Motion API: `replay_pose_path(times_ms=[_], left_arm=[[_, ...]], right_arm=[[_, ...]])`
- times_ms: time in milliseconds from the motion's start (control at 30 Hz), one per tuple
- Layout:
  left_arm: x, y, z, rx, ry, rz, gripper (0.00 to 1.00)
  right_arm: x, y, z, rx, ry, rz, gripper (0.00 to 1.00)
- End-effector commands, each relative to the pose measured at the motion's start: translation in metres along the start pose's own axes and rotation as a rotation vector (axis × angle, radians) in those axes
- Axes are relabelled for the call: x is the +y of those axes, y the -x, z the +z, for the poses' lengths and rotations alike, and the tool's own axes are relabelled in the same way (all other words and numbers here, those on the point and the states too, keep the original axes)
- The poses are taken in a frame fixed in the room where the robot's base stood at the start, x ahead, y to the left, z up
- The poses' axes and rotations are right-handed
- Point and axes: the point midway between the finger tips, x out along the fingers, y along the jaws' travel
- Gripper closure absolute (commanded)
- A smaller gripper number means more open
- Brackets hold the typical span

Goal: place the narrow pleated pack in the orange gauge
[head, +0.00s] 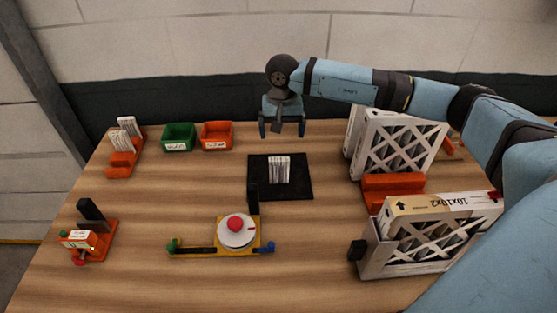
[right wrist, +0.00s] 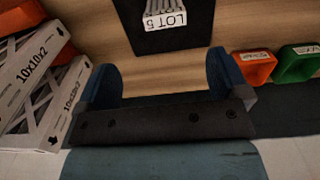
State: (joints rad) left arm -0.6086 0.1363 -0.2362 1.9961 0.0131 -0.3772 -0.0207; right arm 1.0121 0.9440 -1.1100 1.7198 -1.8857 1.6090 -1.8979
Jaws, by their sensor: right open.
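A small white pleated pack (head: 279,170) stands on a black mat (head: 302,189) in the middle of the table. It also shows at the top edge of the right wrist view (right wrist: 170,8), with a "LOT 5" label, partly cut off. An orange gauge-like fixture (head: 84,245) with a black upright and a small label stands at the front left. Nothing white and pleated shows in it. My right gripper (head: 283,130) is open and empty, pointing down above the table's back part, behind the pack and apart from it. My left gripper is not in view.
An orange rack (head: 122,162) with white packs stands at the back left, near a green bin (head: 179,137) and an orange bin (head: 217,135). A yellow fixture with a round dial (head: 237,232) is at front centre. Large boxed filters (head: 425,235) fill the right side.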

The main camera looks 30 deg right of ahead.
Motion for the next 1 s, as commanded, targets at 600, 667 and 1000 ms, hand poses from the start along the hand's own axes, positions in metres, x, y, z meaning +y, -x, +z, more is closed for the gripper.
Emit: replay_pose_path(times_ms=[600, 667, 1000], left_arm=[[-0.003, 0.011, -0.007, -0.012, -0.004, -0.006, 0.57], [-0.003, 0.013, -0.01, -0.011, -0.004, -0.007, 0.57], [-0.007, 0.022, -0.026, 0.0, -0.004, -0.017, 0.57]], right_arm=[[-0.001, -0.085, 0.002, -0.002, 0.0, 0.001, 0.06], [-0.002, -0.089, 0.003, -0.003, 0.0, 0.0, 0.06], [-0.007, -0.133, 0.009, -0.003, -0.001, 0.001, 0.06]])
